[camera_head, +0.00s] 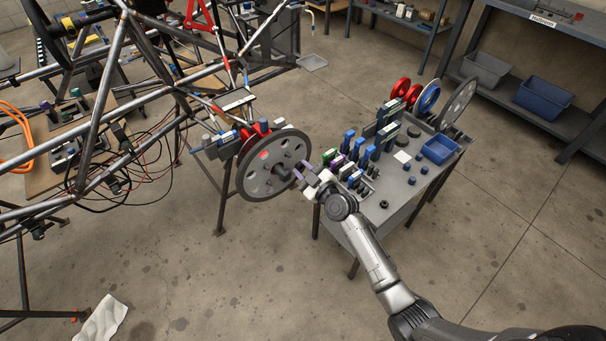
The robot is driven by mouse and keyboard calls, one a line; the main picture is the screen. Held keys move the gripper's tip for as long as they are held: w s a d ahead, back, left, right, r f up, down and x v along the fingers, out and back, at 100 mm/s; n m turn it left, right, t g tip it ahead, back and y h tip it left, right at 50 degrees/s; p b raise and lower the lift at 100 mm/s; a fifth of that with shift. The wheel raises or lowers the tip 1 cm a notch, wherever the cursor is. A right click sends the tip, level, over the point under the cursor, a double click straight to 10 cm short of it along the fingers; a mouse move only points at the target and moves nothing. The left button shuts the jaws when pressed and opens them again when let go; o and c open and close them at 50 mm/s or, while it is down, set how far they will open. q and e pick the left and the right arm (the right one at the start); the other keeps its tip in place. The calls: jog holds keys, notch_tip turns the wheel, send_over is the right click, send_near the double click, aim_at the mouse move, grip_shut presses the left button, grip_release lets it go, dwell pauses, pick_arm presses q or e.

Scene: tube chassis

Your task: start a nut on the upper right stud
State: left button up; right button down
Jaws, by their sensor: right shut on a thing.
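A grey wheel disc (262,178) with holes and a dark rim is mounted on the tube chassis (120,110). A dark hub sticks out of its middle. My right gripper (304,178) is at the right side of the disc, close to its face, with its arm coming from the lower right. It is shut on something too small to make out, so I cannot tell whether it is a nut. The upper right stud cannot be told apart at this size. My left gripper is not in view.
A grey work table (400,195) right of the wheel carries blue and green holders, a blue bin (440,149), small dark parts, and discs at its back. A shelf (545,105) with bins stands at the far right. The floor in front is mostly clear.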

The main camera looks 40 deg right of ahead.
aim_at(297, 164)
jog(key=shift+w+b, duration=0.4)
jog(key=shift+w, duration=0.95)
jog(key=shift+a, duration=0.1)
jog(key=shift+w, duration=0.25)
jog(key=shift+w+b, duration=0.65)
jog(key=shift+w, duration=0.45)
jog(key=shift+w, duration=0.1)
